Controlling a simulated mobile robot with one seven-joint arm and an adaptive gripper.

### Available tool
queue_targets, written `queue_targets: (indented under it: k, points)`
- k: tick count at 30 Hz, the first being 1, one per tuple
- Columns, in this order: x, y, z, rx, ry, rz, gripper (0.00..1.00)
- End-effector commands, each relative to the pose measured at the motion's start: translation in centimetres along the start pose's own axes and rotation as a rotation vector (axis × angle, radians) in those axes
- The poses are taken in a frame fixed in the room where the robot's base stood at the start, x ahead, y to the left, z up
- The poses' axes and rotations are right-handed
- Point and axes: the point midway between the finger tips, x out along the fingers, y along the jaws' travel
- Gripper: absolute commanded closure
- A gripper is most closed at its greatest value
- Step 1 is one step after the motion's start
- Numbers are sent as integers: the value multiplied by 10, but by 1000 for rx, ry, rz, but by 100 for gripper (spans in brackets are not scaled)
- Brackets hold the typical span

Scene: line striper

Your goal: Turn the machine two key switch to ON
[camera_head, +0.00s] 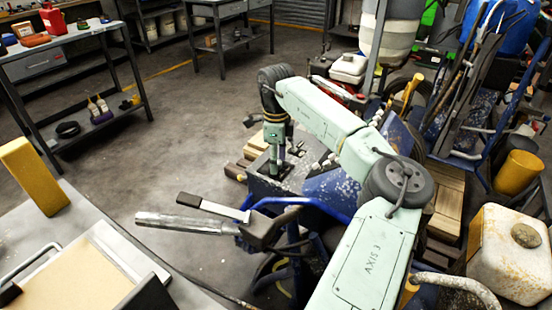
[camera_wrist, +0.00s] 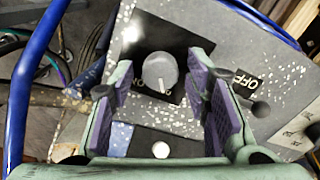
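A round grey knob (camera_wrist: 160,72) with a pale pointer mark, seemingly the key switch, sits on a dark plate on the speckled grey machine panel (camera_wrist: 285,75). The mark points toward the bottom of the wrist view. A black label reading OFF (camera_wrist: 246,82) lies to its right. My gripper (camera_wrist: 162,92) is open, with purple-padded fingers left and right of the knob and visible gaps on both sides. In the head view my gripper (camera_head: 277,172) points down over the machine's panel (camera_head: 262,187); the knob cannot be made out there.
A small dark-knobbed lever (camera_wrist: 259,108) stands right of my right finger. A white round knob (camera_wrist: 160,149) is low between the fingers. Blue tubing (camera_wrist: 36,70) runs at the left. A handlebar grip (camera_head: 185,222) projects left from the machine, near the workbench (camera_head: 75,205).

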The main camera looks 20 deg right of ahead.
Motion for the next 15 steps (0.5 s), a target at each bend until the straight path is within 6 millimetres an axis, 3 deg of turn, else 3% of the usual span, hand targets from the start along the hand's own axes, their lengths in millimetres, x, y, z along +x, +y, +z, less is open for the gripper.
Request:
queue_targets:
  k: [15]
  points:
    - [0,0,0,0,0,0,94]
